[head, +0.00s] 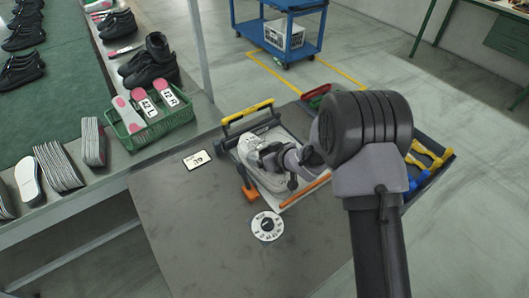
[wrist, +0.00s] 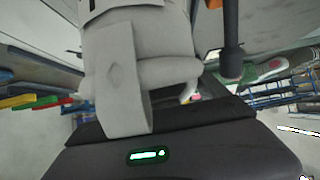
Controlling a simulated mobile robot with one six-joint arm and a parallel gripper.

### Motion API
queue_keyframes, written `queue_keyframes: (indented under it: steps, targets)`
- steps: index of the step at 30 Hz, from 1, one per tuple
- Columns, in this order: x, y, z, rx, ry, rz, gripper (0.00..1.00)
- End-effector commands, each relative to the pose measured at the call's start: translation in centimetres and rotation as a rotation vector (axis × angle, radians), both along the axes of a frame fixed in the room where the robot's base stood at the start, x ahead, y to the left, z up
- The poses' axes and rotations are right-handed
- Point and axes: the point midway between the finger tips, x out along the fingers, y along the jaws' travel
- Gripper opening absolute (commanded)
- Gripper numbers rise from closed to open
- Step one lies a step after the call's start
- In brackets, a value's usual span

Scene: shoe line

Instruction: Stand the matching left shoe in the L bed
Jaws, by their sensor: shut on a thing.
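A pale grey shoe (head: 252,148) is at the fixture on the dark table in the head view. My gripper (head: 283,161) is shut on it from the right side. The shoe sits over the fixture, but I cannot tell whether its sole rests in a bed. The fixture has a black frame with a yellow bar (head: 247,112) at its back. My gripper and arm hide much of its right part, and no L mark is readable. In the wrist view, pale grey surfaces fill the middle, close to the camera.
A card reading 39 (head: 197,159) and a white dial (head: 267,226) lie on the table (head: 190,215). An orange clamp (head: 247,187) stands at the fixture's front left. A green crate (head: 127,130) and dark shoes (head: 150,62) are at left. A blue cart (head: 283,30) stands behind.

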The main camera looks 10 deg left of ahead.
Motion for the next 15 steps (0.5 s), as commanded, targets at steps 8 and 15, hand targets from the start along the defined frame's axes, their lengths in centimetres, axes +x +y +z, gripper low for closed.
queue_keyframes:
  steps: [8, 15]
  targets:
    - [0.05, 0.02, -0.68, 0.001, -0.002, 0.001, 0.11]
    - [0.04, 0.01, -0.68, 0.001, -0.001, 0.0, 1.0]
